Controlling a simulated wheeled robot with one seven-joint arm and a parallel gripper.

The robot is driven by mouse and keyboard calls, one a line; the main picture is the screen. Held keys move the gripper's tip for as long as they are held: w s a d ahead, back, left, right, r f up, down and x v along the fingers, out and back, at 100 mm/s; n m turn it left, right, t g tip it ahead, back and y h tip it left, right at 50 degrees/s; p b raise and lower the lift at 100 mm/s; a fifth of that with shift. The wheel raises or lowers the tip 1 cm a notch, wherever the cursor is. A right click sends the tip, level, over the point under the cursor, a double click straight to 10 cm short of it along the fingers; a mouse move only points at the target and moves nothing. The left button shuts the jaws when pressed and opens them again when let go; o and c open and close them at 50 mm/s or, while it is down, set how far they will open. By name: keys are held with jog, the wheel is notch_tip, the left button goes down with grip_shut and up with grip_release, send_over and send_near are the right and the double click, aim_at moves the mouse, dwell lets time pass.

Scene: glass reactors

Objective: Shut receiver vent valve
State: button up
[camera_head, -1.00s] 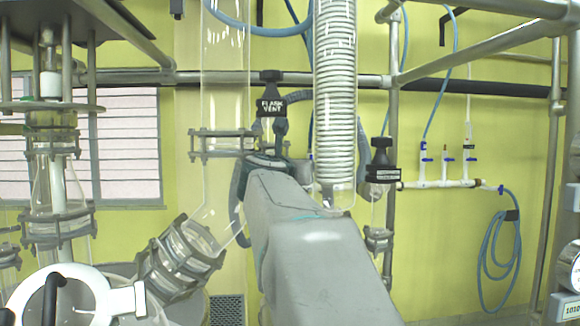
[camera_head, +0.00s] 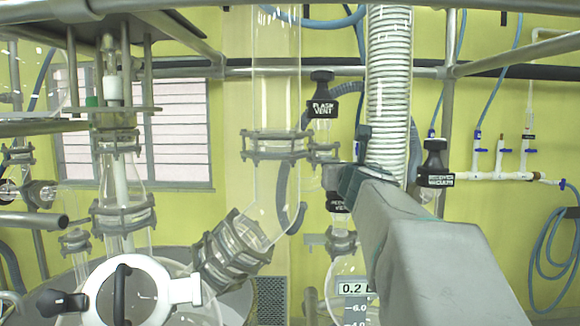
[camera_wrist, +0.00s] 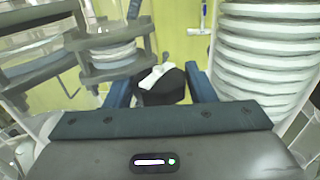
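The receiver vent valve (camera_head: 339,205) has a black handle with a white label, only partly readable. It sits above a clamped glass neck on the round receiver flask (camera_head: 343,265) and is partly hidden by my gripper. My gripper (camera_head: 352,180) reaches in from the lower right, just above and beside it. In the wrist view, a black knob with a white patch (camera_wrist: 162,86) lies between the two blue fingers of my gripper (camera_wrist: 160,80). The fingers are apart, with a visible gap on the left side. Whether they touch the knob I cannot tell.
The flask vent valve (camera_head: 322,105) stands above left of my gripper. The receiver vacuum valve (camera_head: 435,170) stands to its right. The coiled condenser (camera_head: 389,90) hangs close behind it, and a clamped glass column (camera_head: 277,95) stands to the left.

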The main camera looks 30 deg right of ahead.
jog(key=c, duration=0.4)
jog(key=shift+f+m+g+h+b, duration=0.2)
jog(key=shift+m+g+h+b, duration=0.25)
jog(key=shift+h+b, duration=0.4)
jog(key=shift+m+g+h+b, duration=0.45)
jog(key=shift+m+h+b, duration=0.2)
jog(key=shift+b, duration=0.25)
jog(key=m+g+h+b, duration=0.2)
jog(key=m+g+h, duration=0.1)
jog(key=g, duration=0.1)
jog(key=shift+r+m+h, duration=0.15)
jog(key=shift+m+h, duration=0.25)
jog(key=shift+r+m+g+h, duration=0.1)
jog(key=shift+m+g+h, duration=0.95)
jog(key=shift+g, duration=0.85)
jog(key=o, duration=0.8)
jog(key=shift+t+y+b, duration=0.3)
jog(key=shift+y+b, duration=0.05)
